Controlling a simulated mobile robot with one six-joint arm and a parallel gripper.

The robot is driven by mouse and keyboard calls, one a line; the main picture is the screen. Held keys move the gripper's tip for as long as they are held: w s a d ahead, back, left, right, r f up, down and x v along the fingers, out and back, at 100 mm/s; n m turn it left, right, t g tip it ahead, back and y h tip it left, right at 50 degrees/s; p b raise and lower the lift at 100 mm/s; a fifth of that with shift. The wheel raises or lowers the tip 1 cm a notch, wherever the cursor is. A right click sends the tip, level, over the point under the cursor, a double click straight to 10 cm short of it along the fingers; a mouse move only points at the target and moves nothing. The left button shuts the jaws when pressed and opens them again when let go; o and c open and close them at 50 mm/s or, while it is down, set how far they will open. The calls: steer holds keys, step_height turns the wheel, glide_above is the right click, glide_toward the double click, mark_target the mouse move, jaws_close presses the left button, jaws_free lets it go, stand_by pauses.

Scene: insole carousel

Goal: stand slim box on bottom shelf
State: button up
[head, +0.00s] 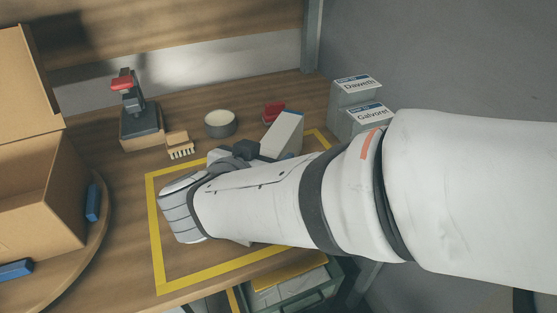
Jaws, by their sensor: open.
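A slim pale box (285,132) with a blue strip along its top edge stands tilted inside the yellow-taped area of the wooden table. My arm covers its lower part. My gripper (247,149) shows only as a dark piece beyond my wrist, just left of the slim box. It is open; its fingertips are mostly hidden, so I cannot tell whether they touch the box. No bottom shelf can be made out in this view.
Two labelled grey boxes, Daweth (355,92) and Galvorei (366,118), stand at the back right. A red-handled tool (140,110), brush (180,145), round tin (220,123) and red object (272,111) lie behind. A cardboard box (40,195) sits left; a green crate (295,288) is below the table edge.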

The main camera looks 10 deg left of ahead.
jaws_close()
stand_by(0.8)
